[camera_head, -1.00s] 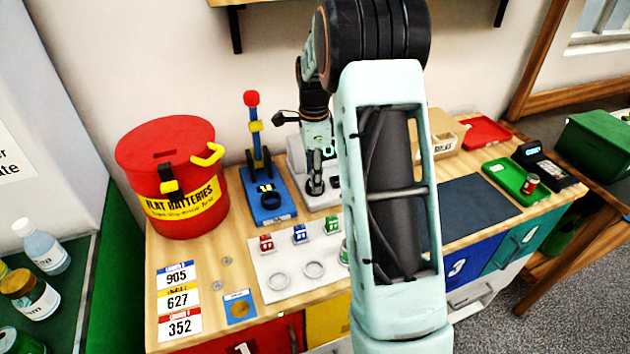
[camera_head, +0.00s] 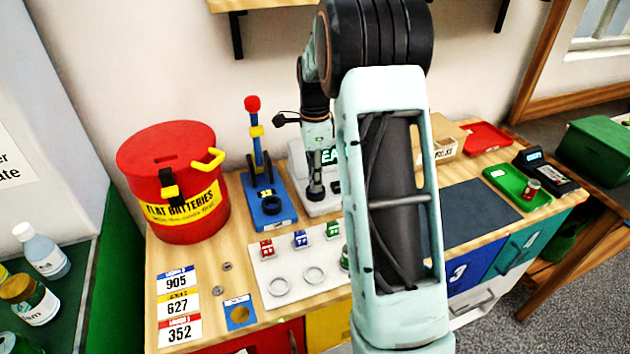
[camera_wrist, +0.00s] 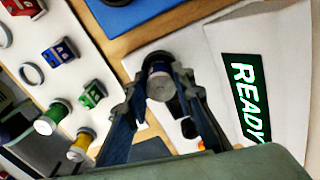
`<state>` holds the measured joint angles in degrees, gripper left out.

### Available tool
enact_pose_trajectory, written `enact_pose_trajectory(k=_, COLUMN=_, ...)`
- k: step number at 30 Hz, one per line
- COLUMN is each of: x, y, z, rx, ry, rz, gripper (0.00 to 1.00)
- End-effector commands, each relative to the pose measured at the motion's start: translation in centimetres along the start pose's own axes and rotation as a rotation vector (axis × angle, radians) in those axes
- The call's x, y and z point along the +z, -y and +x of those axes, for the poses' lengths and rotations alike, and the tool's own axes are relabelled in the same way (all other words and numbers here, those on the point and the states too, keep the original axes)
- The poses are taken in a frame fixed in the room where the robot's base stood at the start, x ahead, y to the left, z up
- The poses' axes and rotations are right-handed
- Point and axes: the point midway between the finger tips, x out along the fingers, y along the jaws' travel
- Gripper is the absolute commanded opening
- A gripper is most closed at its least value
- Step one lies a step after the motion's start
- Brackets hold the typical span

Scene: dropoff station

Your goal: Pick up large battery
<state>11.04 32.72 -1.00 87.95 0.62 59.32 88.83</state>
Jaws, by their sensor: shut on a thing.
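The large battery (camera_wrist: 161,87), a short cylinder with a dark band and a grey round end, sits between the two fingers of my gripper (camera_wrist: 159,76) in the wrist view. The fingers are shut on its sides. The screen reads READY in the wrist view (camera_wrist: 248,98). The battery is too small and covered to make out in the head view. I cannot tell whether it still touches the tester.
A blue stand (camera_head: 268,208) with a red-topped lever is left of the tester. A white board (camera_head: 296,262) with rings and small coloured blocks lies in front. A red flat-batteries bin (camera_head: 172,165) stands left. A green tray (camera_head: 515,186) lies right.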

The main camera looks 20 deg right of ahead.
Motion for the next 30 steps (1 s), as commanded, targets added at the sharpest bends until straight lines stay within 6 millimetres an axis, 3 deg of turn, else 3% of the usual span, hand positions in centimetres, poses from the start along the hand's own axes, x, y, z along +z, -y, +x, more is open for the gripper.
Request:
enact_pose_trajectory(k=4, x=0.1, y=0.1, z=-2.4, rx=-0.005, ry=0.0, rz=-0.001, gripper=0.0)
enact_pose_trajectory(k=15, x=-1.0, y=-5.2, z=-8.4, rx=-0.005, ry=0.0, rz=0.0, gripper=0.0)
enact_pose_trajectory(k=24, x=-1.9, y=-10.3, z=-10.3, rx=-0.003, ry=0.001, rz=-0.001, gripper=0.0)
enact_pose_trajectory(k=30, x=-2.4, y=-12.5, z=-11.3, rx=-0.002, ry=0.001, rz=0.0, gripper=0.0)
